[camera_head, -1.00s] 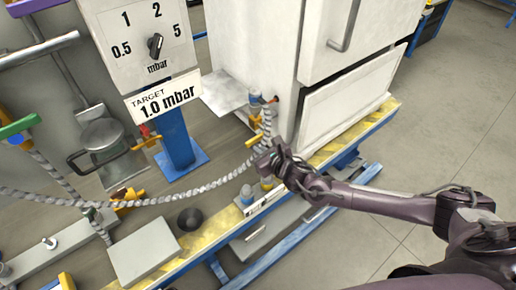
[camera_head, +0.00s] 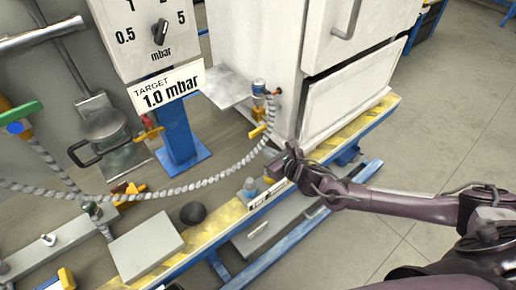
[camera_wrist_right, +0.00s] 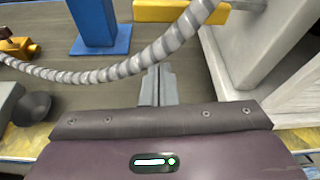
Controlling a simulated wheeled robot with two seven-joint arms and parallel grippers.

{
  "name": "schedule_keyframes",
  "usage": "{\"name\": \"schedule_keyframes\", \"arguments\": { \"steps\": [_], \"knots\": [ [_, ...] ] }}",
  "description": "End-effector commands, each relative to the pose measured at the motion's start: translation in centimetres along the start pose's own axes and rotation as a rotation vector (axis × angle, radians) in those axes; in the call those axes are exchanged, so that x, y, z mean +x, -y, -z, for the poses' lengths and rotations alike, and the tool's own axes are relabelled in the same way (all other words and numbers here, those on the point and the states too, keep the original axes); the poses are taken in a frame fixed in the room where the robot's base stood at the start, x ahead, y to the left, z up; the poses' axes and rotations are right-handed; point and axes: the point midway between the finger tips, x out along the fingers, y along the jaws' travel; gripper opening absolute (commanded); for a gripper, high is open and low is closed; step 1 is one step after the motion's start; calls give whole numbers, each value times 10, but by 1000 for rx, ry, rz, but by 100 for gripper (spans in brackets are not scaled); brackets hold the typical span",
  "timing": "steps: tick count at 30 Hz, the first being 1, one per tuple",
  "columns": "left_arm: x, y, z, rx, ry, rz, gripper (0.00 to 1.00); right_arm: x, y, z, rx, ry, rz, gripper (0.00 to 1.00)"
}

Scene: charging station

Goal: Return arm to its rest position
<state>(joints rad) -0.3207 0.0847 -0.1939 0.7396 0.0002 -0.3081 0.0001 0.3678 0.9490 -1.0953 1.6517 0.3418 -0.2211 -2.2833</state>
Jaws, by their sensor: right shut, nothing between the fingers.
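My right arm comes in from the right in the head view, and its gripper (camera_head: 280,165) is near the yellow-striped front edge of the station, beside the lower corner of the white cabinet (camera_head: 262,50). In the right wrist view the gripper's fingers (camera_wrist_right: 158,85) are together and hold nothing. A grey braided hose (camera_head: 195,184) hangs in a curve behind the gripper. It also crosses above the fingertips in the right wrist view (camera_wrist_right: 130,64); I cannot tell whether they touch. My left gripper is not in view.
A dial box (camera_head: 150,35) and a "TARGET 1.0 mbar" sign (camera_head: 166,88) stand on a blue post (camera_head: 178,135). A yellow-handled valve (camera_head: 257,130) is close to the gripper. The floor (camera_head: 440,120) at right is clear.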

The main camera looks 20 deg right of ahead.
Motion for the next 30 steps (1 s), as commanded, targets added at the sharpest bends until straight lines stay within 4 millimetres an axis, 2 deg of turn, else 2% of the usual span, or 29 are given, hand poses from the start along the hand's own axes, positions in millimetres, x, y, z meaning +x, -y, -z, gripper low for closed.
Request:
{"name": "schedule_keyframes", "arguments": {
  "steps": [1,3,9,15,22,26,29,30],
  "knots": [
    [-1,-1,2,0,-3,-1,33,-13,0,2,-2,-7,-2,0],
    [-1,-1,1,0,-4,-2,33,-27,1,3,-2,-7,-2,0],
    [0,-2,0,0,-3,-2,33,-52,1,3,0,-6,-2,0],
    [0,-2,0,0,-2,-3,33,-58,1,2,0,-5,-2,0],
    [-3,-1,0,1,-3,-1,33,-53,4,8,61,-14,12,0],
    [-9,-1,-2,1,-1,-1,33,-38,15,31,306,-49,66,0],
    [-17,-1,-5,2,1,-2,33,-26,29,71,626,-94,155,0],
    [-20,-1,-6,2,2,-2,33,-25,33,91,773,-112,202,0]
  ]
}}
